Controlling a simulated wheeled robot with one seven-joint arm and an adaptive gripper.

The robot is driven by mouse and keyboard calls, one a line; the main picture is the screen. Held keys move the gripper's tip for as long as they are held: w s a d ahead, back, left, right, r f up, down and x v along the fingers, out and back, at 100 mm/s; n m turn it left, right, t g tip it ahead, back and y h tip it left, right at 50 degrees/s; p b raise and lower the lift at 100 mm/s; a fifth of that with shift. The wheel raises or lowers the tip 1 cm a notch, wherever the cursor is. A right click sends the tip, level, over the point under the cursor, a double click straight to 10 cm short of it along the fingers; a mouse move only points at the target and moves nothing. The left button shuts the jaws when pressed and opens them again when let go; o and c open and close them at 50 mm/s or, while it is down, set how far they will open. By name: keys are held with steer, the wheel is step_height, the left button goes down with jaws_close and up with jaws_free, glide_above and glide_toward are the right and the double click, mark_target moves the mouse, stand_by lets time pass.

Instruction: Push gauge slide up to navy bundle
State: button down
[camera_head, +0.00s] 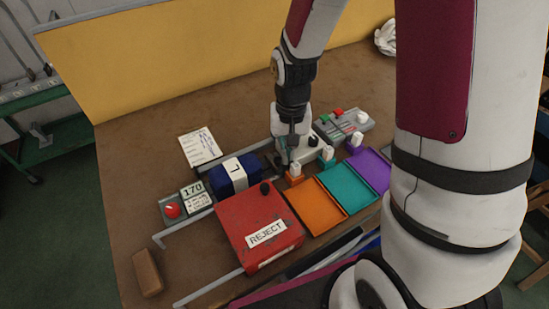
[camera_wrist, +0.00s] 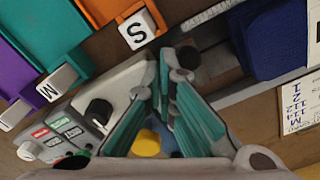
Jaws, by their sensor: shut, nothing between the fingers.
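The navy bundle (camera_head: 228,179), with a white band marked L, lies between rails behind the red box. It also shows at the upper right of the wrist view (camera_wrist: 275,42). My gripper (camera_head: 287,163) is shut and empty, pointing down to the right of the bundle. In the wrist view its fingertips (camera_wrist: 176,54) are together beside a dark knob (camera_wrist: 189,57) on a pale part, which looks like the gauge slide (camera_wrist: 213,66). A gap shows between this part and the bundle. I cannot tell whether the fingertips touch it.
A readout (camera_head: 192,188) shows 170, next to a red button (camera_head: 172,210). The red REJECT box (camera_head: 259,226) stands in front. Orange (camera_head: 316,206), teal (camera_head: 346,189) and purple (camera_head: 372,170) trays lie to the right. A grey control box (camera_head: 343,125) is behind them. A paper card (camera_head: 199,147) lies behind the bundle.

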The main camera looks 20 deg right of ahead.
steer(key=shift+s+d+f, duration=0.1)
steer(key=shift+s+f, duration=0.1)
steer(key=shift+f, duration=0.25)
steer(key=shift+d, duration=0.5)
steer(key=shift+w+d+r+p, duration=0.1)
steer(key=shift+w+r+p, duration=0.1)
steer(key=shift+r+p, duration=0.3)
steer(key=shift+w+d+r+p, duration=0.1)
steer(key=shift+w+r+p, duration=0.05)
steer(key=shift+r+p, duration=0.3)
steer(key=shift+a+r+p, duration=0.15)
steer(key=shift+r+p, duration=0.7)
steer(key=shift+r, duration=0.5)
steer(key=shift+a+r+p, duration=0.1)
steer(key=shift+r+p, duration=0.7)
steer(key=shift+r, duration=0.55)
